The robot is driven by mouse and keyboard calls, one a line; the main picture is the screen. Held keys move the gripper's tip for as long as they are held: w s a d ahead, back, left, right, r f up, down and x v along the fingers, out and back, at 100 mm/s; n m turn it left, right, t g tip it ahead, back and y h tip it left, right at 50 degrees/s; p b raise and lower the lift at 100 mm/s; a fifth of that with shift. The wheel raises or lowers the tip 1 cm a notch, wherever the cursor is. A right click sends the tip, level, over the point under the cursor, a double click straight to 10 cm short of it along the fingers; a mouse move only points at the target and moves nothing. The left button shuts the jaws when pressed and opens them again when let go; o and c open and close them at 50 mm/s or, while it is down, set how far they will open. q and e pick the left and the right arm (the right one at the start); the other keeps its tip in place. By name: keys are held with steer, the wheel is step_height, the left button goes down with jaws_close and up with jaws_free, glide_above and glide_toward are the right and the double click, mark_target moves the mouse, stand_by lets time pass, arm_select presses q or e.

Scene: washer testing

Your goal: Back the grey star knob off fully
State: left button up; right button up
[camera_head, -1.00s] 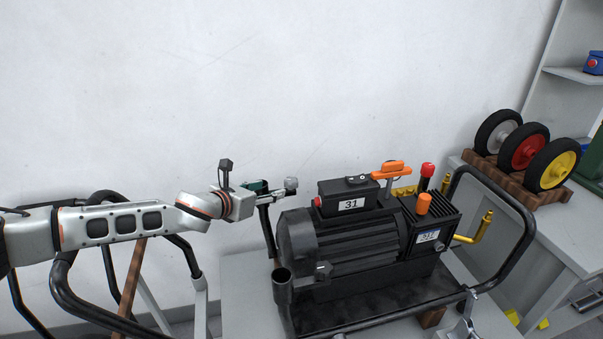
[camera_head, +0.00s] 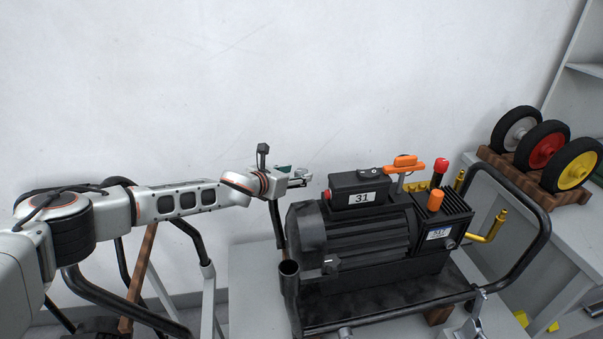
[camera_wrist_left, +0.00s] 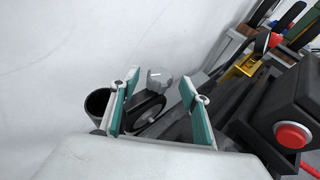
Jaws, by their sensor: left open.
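The grey star knob (camera_wrist_left: 160,77) shows in the left wrist view as a round grey top with a pale line across it, between my left fingers. My left gripper (camera_wrist_left: 160,84) is open, one teal-padded finger on each side of the knob; I cannot tell whether either touches it. In the head view my left gripper (camera_head: 302,178) is at the back left of the black motor unit (camera_head: 365,240), above a black upright post (camera_head: 277,224). There the knob is largely hidden by the fingers. My right gripper is not in view.
A black box marked 31 (camera_head: 362,198), with a red button (camera_wrist_left: 293,135), stands close right of my left gripper. An open black tube (camera_wrist_left: 97,101) is left of the fingers. Another grey knob (camera_head: 331,264) is low on the unit's front. The wall (camera_head: 200,80) is behind.

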mark_target(300, 173)
arm_select(q)
steer(key=shift+x, duration=1.8)
steer(key=c, duration=1.1)
